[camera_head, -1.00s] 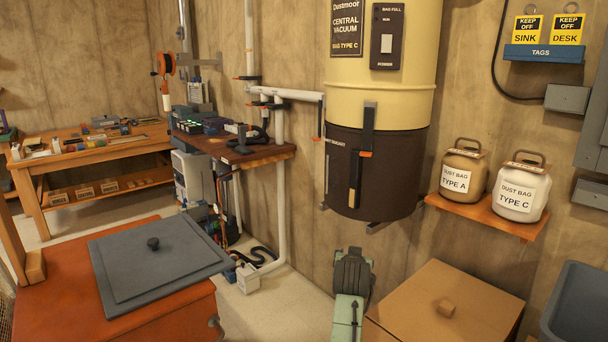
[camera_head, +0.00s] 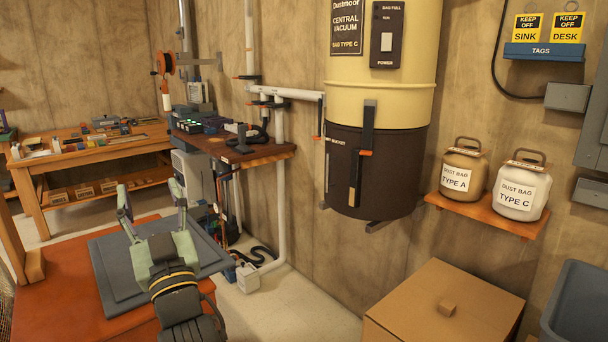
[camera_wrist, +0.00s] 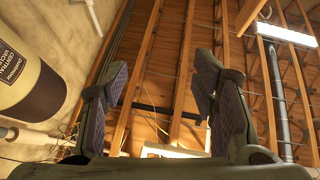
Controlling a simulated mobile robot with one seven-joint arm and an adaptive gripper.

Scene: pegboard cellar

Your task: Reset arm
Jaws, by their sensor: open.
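My gripper (camera_head: 150,192) is open and empty in the head view. It is raised in front of the dark grey lid (camera_head: 105,258) on the orange-red cabinet, with its fingers pointing up and spread apart. In the wrist view my gripper (camera_wrist: 165,90) shows two spread fingers with nothing between them. Behind them are the wooden ceiling beams (camera_wrist: 140,70) and a lit ceiling lamp (camera_wrist: 286,33). My arm hides the middle of the lid and its knob.
The yellow and dark brown central vacuum (camera_head: 380,110) hangs on the wall, centre right. Two dust bag jars stand on a wall shelf (camera_head: 480,212). A cardboard box (camera_head: 445,310) is at lower right, beside a grey bin (camera_head: 580,305). Floor shows between cabinet and box.

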